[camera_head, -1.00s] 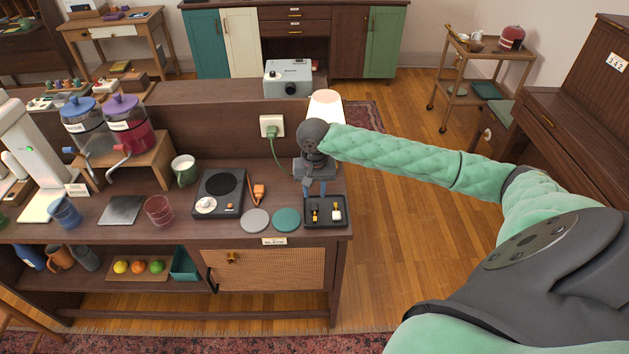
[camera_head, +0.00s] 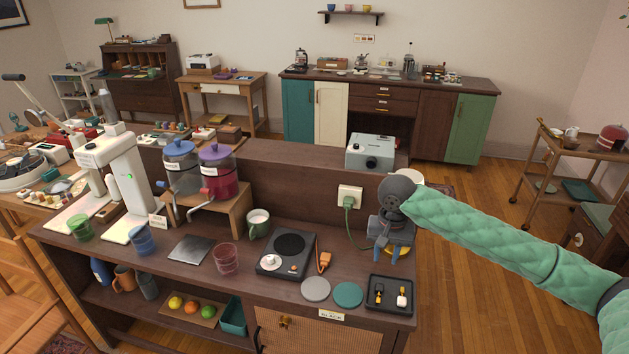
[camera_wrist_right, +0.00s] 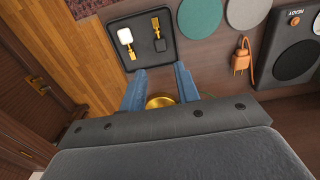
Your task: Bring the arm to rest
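My right gripper (camera_head: 388,248) hangs above the right end of the dark wooden counter, pointing down, with the green padded arm reaching in from the right. In the right wrist view its two blue fingers (camera_wrist_right: 160,84) stand apart with a gap between them, so it is open. A round gold piece (camera_wrist_right: 160,102) shows between the fingers; I cannot tell its distance from them. My left gripper is in neither view.
A black tray (camera_head: 390,309) with small brushes or tools lies just in front of the right gripper. A black hot plate (camera_head: 287,255), grey and teal discs (camera_head: 348,295) and a plugged-in socket (camera_head: 350,197) are to its left.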

